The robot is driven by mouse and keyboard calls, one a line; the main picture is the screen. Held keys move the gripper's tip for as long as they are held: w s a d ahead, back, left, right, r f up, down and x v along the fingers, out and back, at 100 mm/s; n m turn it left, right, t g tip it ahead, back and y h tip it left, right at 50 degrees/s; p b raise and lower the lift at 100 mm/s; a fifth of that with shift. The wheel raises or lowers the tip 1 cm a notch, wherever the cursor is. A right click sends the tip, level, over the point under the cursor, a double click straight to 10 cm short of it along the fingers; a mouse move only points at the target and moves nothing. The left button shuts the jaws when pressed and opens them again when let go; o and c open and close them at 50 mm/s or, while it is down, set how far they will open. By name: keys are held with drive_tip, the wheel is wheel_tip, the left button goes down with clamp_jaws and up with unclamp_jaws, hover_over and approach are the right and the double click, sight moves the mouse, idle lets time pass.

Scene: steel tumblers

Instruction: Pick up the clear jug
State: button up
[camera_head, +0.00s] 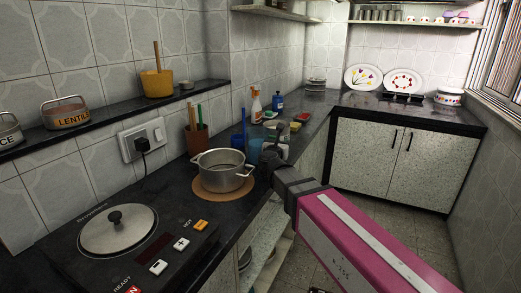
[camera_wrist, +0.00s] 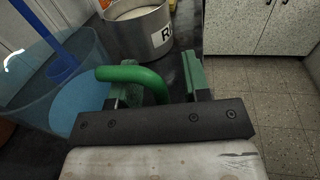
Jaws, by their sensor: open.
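A see-through bluish vessel, which looks like the clear jug (camera_wrist: 82,100), fills the left of the wrist view. A green curved handle (camera_wrist: 130,73) reaches from its side into the space between my fingers. In the head view a blue vessel, probably the same jug (camera_head: 255,148), stands on the counter just behind my gripper (camera_head: 271,158) and is partly hidden by it. My gripper (camera_wrist: 152,82) is open, with the handle between its fingers; I cannot tell whether they touch it.
A steel pot (camera_head: 221,172) stands on a round mat left of my gripper. A hotplate (camera_head: 118,229) is nearer. A labelled metal tin (camera_wrist: 138,28) with pale contents is ahead in the wrist view. Bottles and small items stand farther back. Open floor (camera_wrist: 270,95) lies right of the counter edge.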

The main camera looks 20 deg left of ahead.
clamp_jaws()
drive_tip(key=shift+r, duration=0.15)
